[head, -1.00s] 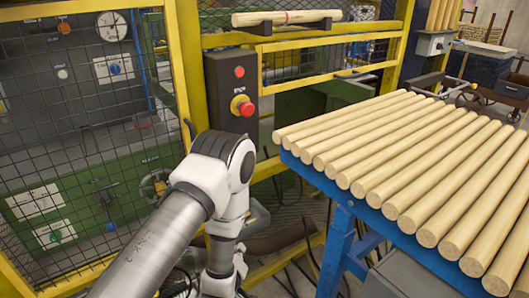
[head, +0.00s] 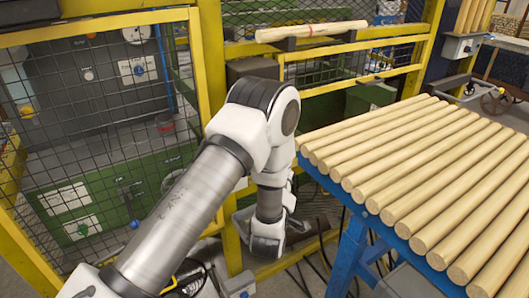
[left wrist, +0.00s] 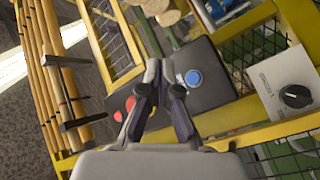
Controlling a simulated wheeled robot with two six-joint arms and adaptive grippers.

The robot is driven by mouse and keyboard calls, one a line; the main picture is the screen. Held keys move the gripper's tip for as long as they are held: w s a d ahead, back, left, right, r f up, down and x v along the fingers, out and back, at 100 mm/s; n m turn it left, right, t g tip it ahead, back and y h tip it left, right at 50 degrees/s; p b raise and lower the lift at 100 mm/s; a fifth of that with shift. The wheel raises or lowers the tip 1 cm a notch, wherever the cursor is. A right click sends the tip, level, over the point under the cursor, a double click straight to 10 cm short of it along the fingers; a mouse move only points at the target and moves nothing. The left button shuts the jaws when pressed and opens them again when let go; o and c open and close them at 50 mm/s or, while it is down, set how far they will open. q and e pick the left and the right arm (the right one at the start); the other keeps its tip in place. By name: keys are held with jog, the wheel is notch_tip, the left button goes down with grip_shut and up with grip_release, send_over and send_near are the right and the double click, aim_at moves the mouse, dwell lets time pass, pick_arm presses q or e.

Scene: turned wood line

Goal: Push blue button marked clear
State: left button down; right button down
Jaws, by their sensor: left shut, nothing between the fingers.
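The blue button (left wrist: 193,78) is a round cap on a dark control box (left wrist: 212,97) in the left wrist view. Any marking on it is too small to read. My left gripper (left wrist: 159,72) is shut and empty, its fingertips in front of the box just left of the blue button in that picture. I cannot tell whether they touch the box. Red buttons (left wrist: 130,104) show on the other side of the fingers. In the head view only the top of the control box (head: 252,67) shows; my left arm hides its face and the gripper. My right gripper is not in view.
A blue-framed table (head: 352,232) with several wooden rods (head: 400,165) stands right of my arm. Yellow fence posts and mesh (head: 95,110) rise behind and left. A rod (head: 312,31) rests on brackets above. A grey box with a black knob (left wrist: 296,96) is beside the control box.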

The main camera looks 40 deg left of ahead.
pick_arm(q)
jog(key=w+a+p, duration=0.1)
jog(key=w+a, duration=0.2)
jog(key=a, duration=0.5)
jog(key=shift+w, duration=0.1)
dwell(1.3)
jog(key=shift+w+a, duration=0.15)
jog(key=shift+a, duration=0.3)
jog(key=shift+w+a, duration=0.15)
jog(key=shift+a, duration=0.2)
dwell(0.4)
jog(key=shift+d, duration=0.15)
jog(key=shift+s+d+r, duration=0.1)
jog(key=shift+s+d, duration=0.2)
jog(key=shift+d, duration=0.35)
jog(key=shift+b, duration=0.3)
